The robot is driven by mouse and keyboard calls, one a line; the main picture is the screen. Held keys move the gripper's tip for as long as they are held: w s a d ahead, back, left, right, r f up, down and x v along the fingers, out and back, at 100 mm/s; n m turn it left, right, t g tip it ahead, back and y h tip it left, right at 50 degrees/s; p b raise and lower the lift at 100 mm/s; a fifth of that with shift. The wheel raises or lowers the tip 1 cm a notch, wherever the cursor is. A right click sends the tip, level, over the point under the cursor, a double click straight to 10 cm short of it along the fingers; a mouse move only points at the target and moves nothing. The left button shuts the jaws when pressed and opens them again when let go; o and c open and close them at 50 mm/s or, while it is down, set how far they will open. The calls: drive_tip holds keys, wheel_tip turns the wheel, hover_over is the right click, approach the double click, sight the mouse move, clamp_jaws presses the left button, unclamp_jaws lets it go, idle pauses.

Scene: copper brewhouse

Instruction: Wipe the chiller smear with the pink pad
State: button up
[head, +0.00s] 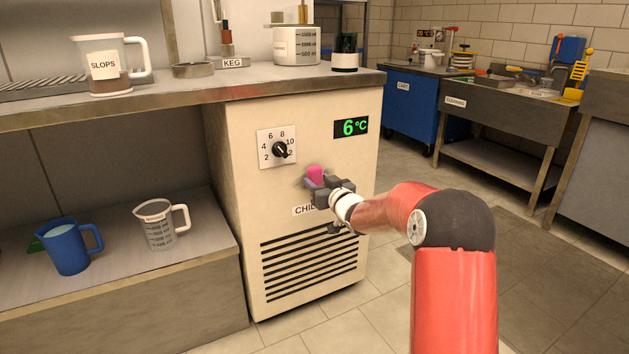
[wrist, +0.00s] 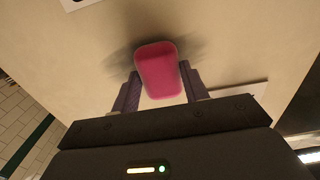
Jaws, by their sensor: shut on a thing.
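The cream chiller (head: 318,132) stands under the counter, with a dial (head: 280,149) and a green 6 °C display (head: 350,127) on its front. My gripper (head: 318,182) is at the chiller front, below and right of the dial, shut on the pink pad (head: 315,173). In the wrist view the pink pad (wrist: 158,70) sits between the two fingers, close to the panel; I cannot tell whether it touches. A dark, blurred smear (wrist: 190,48) shows on the panel around the pad. The CHILLER label is partly hidden behind my gripper.
A vent grille (head: 310,265) is low on the chiller. The counter (head: 180,92) above holds a SLOPS jug (head: 108,65) and a white measuring vessel (head: 297,47). A blue jug (head: 68,248) and a clear jug (head: 157,226) stand on the lower shelf. Floor is clear right of the chiller.

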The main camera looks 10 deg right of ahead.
wheel_tip(320, 180, down, 3)
drive_tip(key=shift+w+r+b, duration=0.1)
drive_tip(key=shift+b, duration=0.6)
drive_tip(key=shift+r+p, duration=1)
drive_tip(key=shift+r, duration=0.6)
drive_tip(key=shift+f, duration=0.1)
drive_tip(key=shift+f+b, duration=1)
drive_tip(key=shift+f, duration=0.55)
drive_tip(key=shift+r+p, duration=0.95)
drive_tip(key=shift+r, duration=0.55)
